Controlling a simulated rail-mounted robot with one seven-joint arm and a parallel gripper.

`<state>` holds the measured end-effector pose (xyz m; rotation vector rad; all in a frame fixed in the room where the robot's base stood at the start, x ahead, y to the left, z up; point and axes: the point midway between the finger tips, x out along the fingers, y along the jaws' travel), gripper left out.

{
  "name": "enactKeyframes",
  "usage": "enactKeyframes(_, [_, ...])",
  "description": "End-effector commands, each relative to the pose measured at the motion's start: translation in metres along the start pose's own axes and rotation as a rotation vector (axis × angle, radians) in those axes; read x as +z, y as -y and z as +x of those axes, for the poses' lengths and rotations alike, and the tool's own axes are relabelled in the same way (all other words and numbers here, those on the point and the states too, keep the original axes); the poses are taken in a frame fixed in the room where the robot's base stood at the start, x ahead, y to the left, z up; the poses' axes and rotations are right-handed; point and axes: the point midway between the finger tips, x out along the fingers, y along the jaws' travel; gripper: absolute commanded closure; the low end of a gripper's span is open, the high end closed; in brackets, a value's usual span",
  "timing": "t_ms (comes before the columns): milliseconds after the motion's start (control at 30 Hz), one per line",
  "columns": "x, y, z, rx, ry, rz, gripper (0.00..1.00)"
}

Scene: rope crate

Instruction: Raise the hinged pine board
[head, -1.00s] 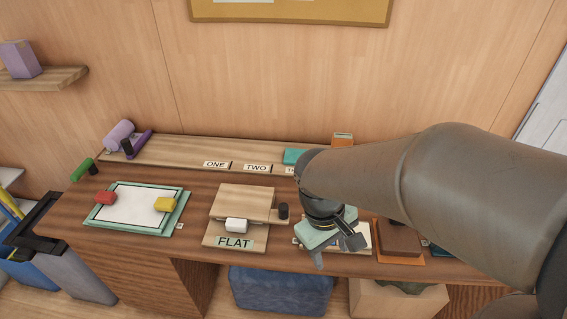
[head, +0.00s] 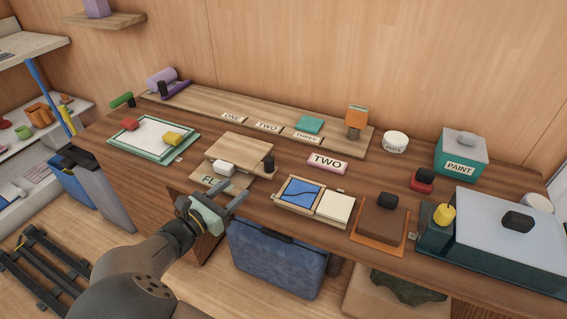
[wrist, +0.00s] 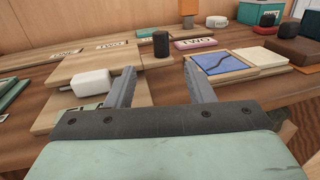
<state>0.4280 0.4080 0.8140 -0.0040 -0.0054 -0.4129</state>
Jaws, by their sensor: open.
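The pine board (head: 240,147) lies flat on a pale wooden base marked FLAT (head: 206,180), near the desk's front edge. A white block handle (head: 224,168) sits at its front edge, and a dark cylinder (head: 268,163) stands at its right. My gripper (head: 227,197) is open and empty, in front of the board at the desk edge, partly covering the FLAT label. In the wrist view the board (wrist: 100,62) and white handle (wrist: 92,83) are left of my fingers (wrist: 160,77), the handle close beside the left finger. The dark cylinder (wrist: 161,43) shows beyond the gap.
To the right are a blue picture tile (head: 299,192), a cream tile (head: 334,207) and a brown block (head: 382,217). A pink TWO sign (head: 327,163) lies behind them. A framed white sheet (head: 150,138) with red and yellow blocks lies left.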

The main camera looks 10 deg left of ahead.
Motion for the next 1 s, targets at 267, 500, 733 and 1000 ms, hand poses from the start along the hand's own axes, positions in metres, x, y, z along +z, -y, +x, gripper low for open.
enactKeyframes(267, [-0.001,0.003,0.054,-0.008,-0.003,0.001,0.52])
enactKeyframes(500, [-0.001,0.003,0.107,-0.008,-0.004,0.002,0.52])
enactKeyframes(733, [-0.001,0.003,0.148,-0.007,-0.004,0.004,0.52])
enactKeyframes(1000, [-0.002,0.003,0.167,-0.005,-0.006,0.004,0.52])
